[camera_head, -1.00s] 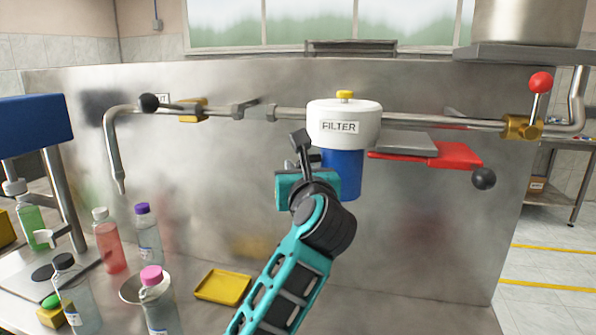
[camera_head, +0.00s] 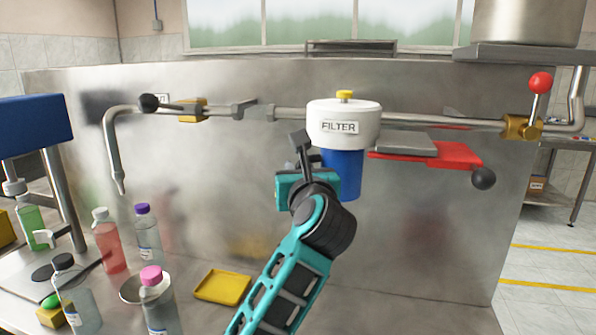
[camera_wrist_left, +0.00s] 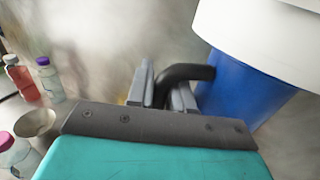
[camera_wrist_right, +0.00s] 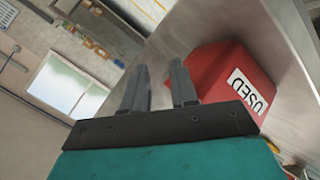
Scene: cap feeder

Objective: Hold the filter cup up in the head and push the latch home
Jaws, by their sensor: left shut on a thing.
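The white filter head (camera_head: 343,120), labelled FILTER, hangs on the horizontal pipe. The blue filter cup (camera_head: 346,174) is upright directly below it, its top hidden by the head's rim; I cannot tell how far in it sits. My left gripper (camera_head: 300,145) is at the cup's left side. In the left wrist view its fingers are shut on the cup's black handle (camera_wrist_left: 190,72). A red latch (camera_head: 455,154) with a black ball knob (camera_head: 483,178) sticks out right of the cup, beside a grey plate. My right gripper (camera_wrist_right: 160,85) shows only in its wrist view, open and empty.
A red box (camera_wrist_right: 225,75) labelled USED is close beside my right gripper. A brass valve (camera_head: 522,127) with a red ball lever is on the pipe at right. Several bottles, a metal bowl (camera_head: 131,289) and a yellow tray (camera_head: 222,287) stand on the counter at left.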

